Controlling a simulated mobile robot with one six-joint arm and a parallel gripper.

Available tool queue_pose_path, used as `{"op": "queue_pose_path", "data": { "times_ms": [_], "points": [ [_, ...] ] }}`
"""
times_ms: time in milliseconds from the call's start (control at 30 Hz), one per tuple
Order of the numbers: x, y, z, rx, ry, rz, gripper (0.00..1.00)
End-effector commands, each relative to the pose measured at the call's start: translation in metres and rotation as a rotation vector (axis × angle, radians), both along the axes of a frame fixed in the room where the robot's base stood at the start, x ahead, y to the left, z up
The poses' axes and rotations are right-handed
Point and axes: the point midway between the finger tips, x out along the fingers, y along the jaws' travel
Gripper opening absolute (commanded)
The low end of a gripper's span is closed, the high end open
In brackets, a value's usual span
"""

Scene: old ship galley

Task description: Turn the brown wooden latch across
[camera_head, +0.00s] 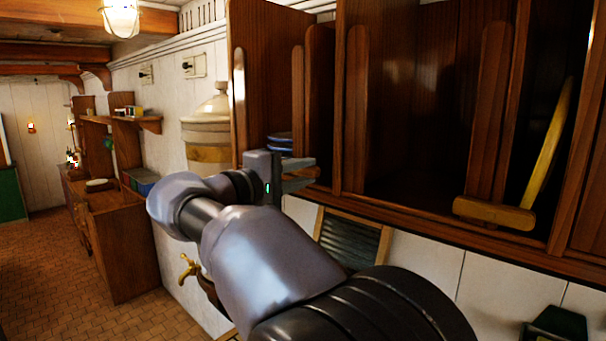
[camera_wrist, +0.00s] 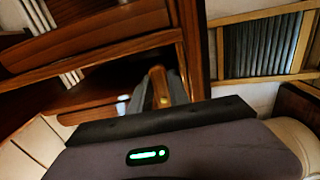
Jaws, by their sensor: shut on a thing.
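My gripper (camera_head: 297,176) is at the front edge of the left part of the wooden rack, below a stack of blue-rimmed plates (camera_head: 279,142). In the wrist view, my gripper (camera_wrist: 160,92) is shut on a brown wooden latch (camera_wrist: 158,84), with a finger on each side of it. The latch has a small round spot and stands roughly upright in that view. The head view hides the held latch behind my gripper and arm, so its angle to the rack is hard to tell.
Another, yellower wooden latch (camera_head: 494,214) lies across an upright slat at the right. A yellow plate (camera_head: 549,155) leans beside it. A louvred vent (camera_head: 349,241) is below the rack. The tiled floor is clear.

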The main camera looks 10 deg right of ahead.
Motion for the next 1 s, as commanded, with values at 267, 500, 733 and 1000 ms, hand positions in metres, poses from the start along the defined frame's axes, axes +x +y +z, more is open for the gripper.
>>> {"op": "queue_pose_path", "data": {
  "times_ms": [267,500,733,1000],
  "points": [
    [0.000,0.000,-0.001,0.001,0.000,-0.001,0.41],
    [0.000,0.000,0.000,0.001,0.001,0.000,0.44],
    [-0.010,0.016,0.000,0.001,0.001,0.003,0.44],
    [-0.052,0.080,0.001,0.001,0.000,0.005,0.44]
  ]
}}
